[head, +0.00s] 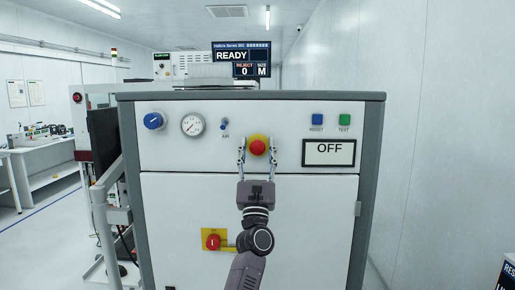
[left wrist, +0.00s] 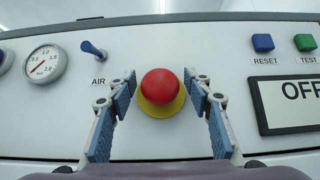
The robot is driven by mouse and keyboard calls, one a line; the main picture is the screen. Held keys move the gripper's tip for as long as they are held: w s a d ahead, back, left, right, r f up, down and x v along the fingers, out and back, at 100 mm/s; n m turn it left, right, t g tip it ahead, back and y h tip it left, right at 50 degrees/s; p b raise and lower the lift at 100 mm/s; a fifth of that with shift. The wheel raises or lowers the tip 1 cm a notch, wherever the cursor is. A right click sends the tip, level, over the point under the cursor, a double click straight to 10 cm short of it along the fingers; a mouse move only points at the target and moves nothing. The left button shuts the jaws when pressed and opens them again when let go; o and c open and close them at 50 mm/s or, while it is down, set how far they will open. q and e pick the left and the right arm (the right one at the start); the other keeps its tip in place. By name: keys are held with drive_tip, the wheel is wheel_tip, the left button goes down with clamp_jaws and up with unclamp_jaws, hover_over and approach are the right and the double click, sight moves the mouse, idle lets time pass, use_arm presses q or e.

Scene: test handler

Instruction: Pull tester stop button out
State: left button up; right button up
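The tester stop button (head: 257,147) is a round red knob on a yellow base, on the upper front panel of the white and grey tester. It also shows in the middle of the left wrist view (left wrist: 160,88). My left gripper (head: 257,153) is in front of the panel, with one finger on each side of the button. In the left wrist view my left gripper (left wrist: 161,92) is open, with gaps between its blue-padded fingers and the red knob. Whether the fingertips touch the panel cannot be told. My right gripper is not in view.
The panel has a blue knob (head: 153,121), a gauge (head: 193,125), an AIR switch (head: 225,125), blue RESET (head: 317,119) and green TEST (head: 344,119) buttons, and an OFF display (head: 329,153). A red rotary switch (head: 212,242) sits below. A monitor (head: 241,59) above reads READY.

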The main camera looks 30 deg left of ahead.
use_arm(q)
clamp_jaws()
drive_tip(key=shift+s+d, duration=0.1)
drive_tip(key=shift+s+d+f, duration=0.1)
drive_tip(key=shift+s+f, duration=0.05)
drive_tip(key=shift+s, duration=0.05)
drive_tip(key=shift+s+d+b, duration=0.2)
drive_tip(key=shift+s+b, duration=0.1)
drive_tip(key=shift+b, duration=0.05)
drive_tip(key=shift+c, duration=0.9)
unclamp_jaws()
drive_tip(key=o, duration=0.3)
drive_tip(key=shift+s, duration=0.1)
